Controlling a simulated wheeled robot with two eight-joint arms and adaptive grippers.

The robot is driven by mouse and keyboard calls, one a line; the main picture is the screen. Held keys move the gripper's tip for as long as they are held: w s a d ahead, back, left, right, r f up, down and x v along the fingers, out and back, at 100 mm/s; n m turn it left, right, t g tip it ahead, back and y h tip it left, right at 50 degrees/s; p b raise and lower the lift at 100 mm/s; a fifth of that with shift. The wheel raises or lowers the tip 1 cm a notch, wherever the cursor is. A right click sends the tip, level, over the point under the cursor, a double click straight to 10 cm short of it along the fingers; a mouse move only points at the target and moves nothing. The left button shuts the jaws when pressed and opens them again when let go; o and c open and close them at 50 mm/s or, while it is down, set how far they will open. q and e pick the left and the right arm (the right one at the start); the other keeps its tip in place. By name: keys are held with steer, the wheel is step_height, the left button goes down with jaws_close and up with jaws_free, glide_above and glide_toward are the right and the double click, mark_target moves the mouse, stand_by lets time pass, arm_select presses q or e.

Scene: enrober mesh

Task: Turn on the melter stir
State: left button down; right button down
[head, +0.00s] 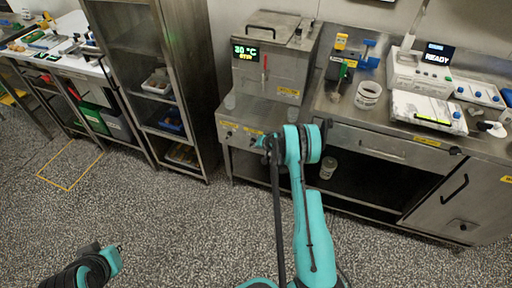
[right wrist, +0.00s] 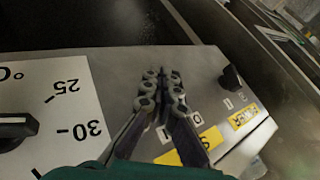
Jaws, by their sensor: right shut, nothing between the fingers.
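The melter (head: 270,62) is a steel box with a lid and a display (head: 245,53) that shows a °C reading above yellow text too small to read surely. Its front control panel (head: 238,130) also fills the right wrist view (right wrist: 100,65). My right gripper (head: 268,142) is at this panel. In the right wrist view its fingers (right wrist: 165,88) are shut and empty, over the spot by small I and O marks and a partly hidden yellow label (right wrist: 190,150) beginning with S. They hide any switch there; contact cannot be told.
A steel rack (head: 160,80) stands left of the melter. A bench (head: 345,125) with a white jar (head: 368,95) stands right.

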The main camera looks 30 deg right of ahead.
steer(key=shift+w+a+r, duration=0.1)
steer(key=shift+w+r, duration=0.05)
steer(key=shift+r, duration=0.05)
arm_select(q)
steer(key=shift+d+r, duration=0.1)
steer(key=shift+r, duration=0.1)
arm_select(e)
steer(key=shift+w+r, duration=0.1)
steer(key=shift+r, duration=0.55)
